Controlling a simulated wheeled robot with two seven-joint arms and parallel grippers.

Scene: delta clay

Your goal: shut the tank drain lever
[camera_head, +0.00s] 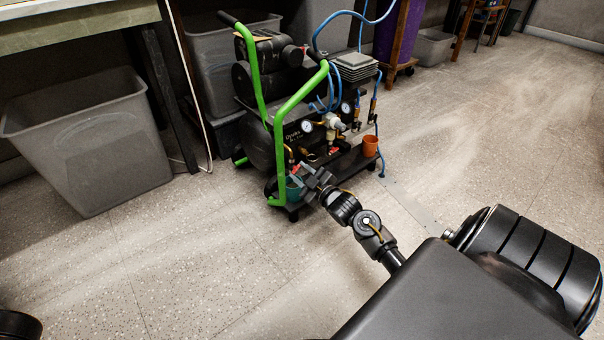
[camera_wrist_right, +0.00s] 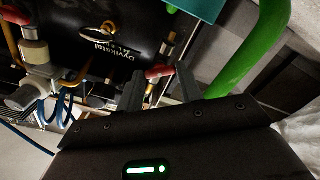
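The air compressor with a black tank (camera_head: 262,148) and green tube handles stands on the floor in the head view. A small red lever (camera_head: 296,168) sits low at the tank's near end, above a teal cup (camera_head: 293,190). My right gripper (camera_head: 304,174) is at this lever. In the right wrist view the same red lever (camera_wrist_right: 158,72) lies at the opening between the two spread fingertips (camera_wrist_right: 160,82). The fingers look open; whether either one touches the lever I cannot tell. My left gripper is not in view.
A second red lever (camera_head: 333,150) and gauges are on the compressor, with an orange cup (camera_head: 370,146) at its right. A green handle (camera_wrist_right: 250,50) runs close beside the right gripper. A grey bin (camera_head: 88,150) stands left. The floor in front is clear.

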